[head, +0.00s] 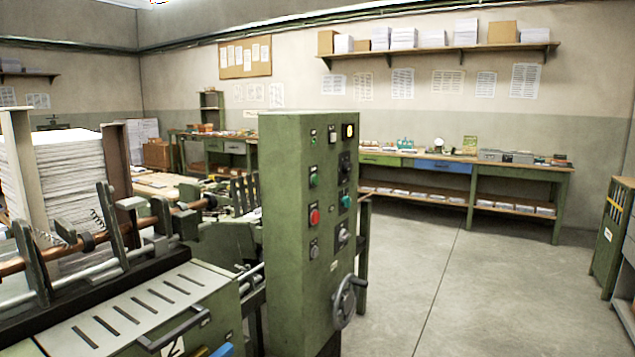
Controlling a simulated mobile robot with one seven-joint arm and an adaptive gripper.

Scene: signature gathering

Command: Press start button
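A tall green control cabinet (292,290) stands in the middle of the head view, with its control face turned to the right. On the face, a green button (314,181) sits above a red button (314,216) in the left column. A teal-green button or knob (346,201) sits in the right column. The small labels beside them are too small to read, so I cannot tell which one is marked start. No button is visibly covered. My gripper is not in view.
A handwheel (344,302) juts from the cabinet's lower right. A machine with a paper stack (70,185) and rails fills the left. Workbenches (470,170) line the back wall, and a green cabinet (608,235) stands at the right edge. Floor right of the control cabinet (470,290) is clear.

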